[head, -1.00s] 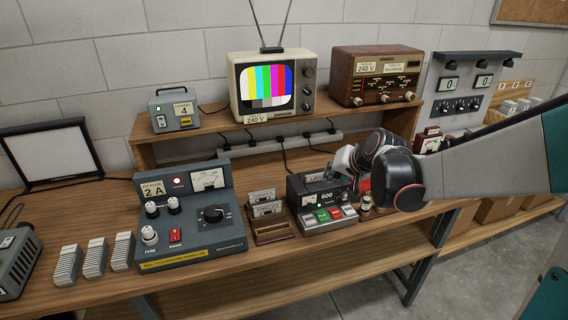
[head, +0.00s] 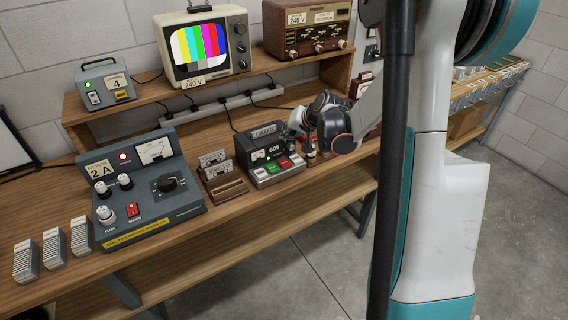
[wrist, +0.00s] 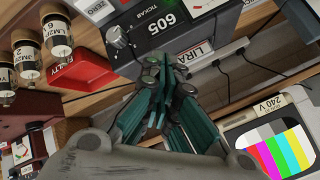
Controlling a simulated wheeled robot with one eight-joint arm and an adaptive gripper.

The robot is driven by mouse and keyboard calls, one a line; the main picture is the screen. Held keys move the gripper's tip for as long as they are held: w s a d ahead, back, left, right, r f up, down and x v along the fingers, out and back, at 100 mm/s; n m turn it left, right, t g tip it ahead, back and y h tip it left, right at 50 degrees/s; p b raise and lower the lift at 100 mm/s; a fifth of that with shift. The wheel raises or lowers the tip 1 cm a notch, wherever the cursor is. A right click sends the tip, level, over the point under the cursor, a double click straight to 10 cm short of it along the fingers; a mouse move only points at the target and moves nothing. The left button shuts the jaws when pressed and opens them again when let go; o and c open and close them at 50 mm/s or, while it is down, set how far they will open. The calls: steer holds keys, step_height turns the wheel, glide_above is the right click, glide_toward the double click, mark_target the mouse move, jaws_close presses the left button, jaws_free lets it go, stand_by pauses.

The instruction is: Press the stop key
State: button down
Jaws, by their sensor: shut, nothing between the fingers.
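My gripper (head: 297,131) is at the deck's back right, above and behind the keys, shut and empty. In the wrist view, my gripper (wrist: 153,78) points at the deck's dark body (wrist: 190,35), where the 605 counter and a LIRA label show. The keys are out of that view.
A cassette rack (head: 222,184) and a fuse unit (head: 140,185) stand left of the deck. A television (head: 203,45) and a radio (head: 307,28) are on the shelf behind.

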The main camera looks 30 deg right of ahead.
steer(key=shift+f+b, duration=3)
steer(key=shift+f, duration=1.3)
steer(key=shift+f, duration=0.15)
steer(key=shift+f+b, duration=0.25)
steer(key=shift+b, duration=0.15)
steer(key=shift+f+b, duration=0.4)
steer(key=shift+f, duration=0.05)
steer(key=shift+r, duration=0.1)
steer(key=shift+r+p, duration=0.5)
steer(key=shift+r, duration=0.25)
steer(key=shift+r+p, duration=1.65)
steer(key=shift+r, duration=0.9)
